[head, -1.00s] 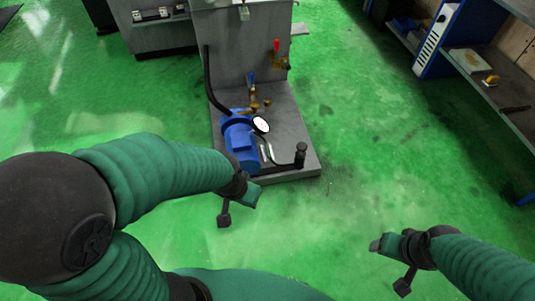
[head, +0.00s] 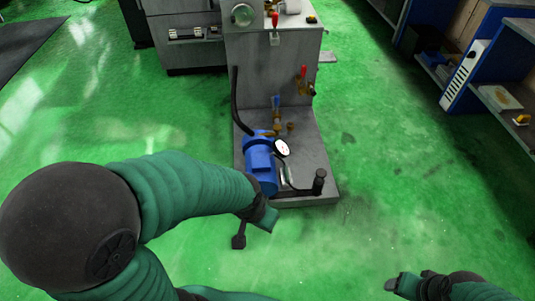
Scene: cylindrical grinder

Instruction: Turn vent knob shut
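A blue pump motor (head: 261,165) with a round white gauge (head: 281,148) stands on a grey base plate (head: 312,150). Brass fittings (head: 280,128) sit behind it, with a blue-handled valve (head: 276,102) above. A red-handled valve (head: 303,72) is on the right of the grey cabinet, and another red handle (head: 275,20) is higher up. I cannot tell which part is the vent knob. My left gripper (head: 251,230) is open and empty, in front of the base plate. My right gripper (head: 403,290) is at the bottom edge, partly cut off, its visible finger spread; it is away from the pump.
A black hose (head: 236,100) runs down the cabinet's left side. Blue-framed shelves (head: 500,85) stand at the right. The green floor (head: 400,180) between is clear.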

